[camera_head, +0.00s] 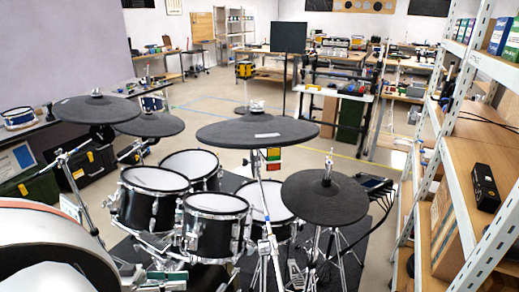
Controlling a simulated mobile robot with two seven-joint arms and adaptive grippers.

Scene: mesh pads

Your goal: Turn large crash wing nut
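The widest dark cymbal pad (225,133) hangs nearly level on its stand in the middle of the view, likely the large crash. A small light wing nut (257,106) sits on top at its centre; its exact turn is too small to tell. A second round pad (322,203) stands lower to the right with a fitting (327,172) on top. My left arm fills the lower left corner, well apart from the middle cymbal. Its fingers cannot be made out clearly. My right gripper is out of view.
Several drums (215,225) stand below the middle cymbal. Two more cymbal pads (92,110) are at the left. A metal shelf (470,150) with a black box (485,187) lines the right side. Open floor lies behind the kit.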

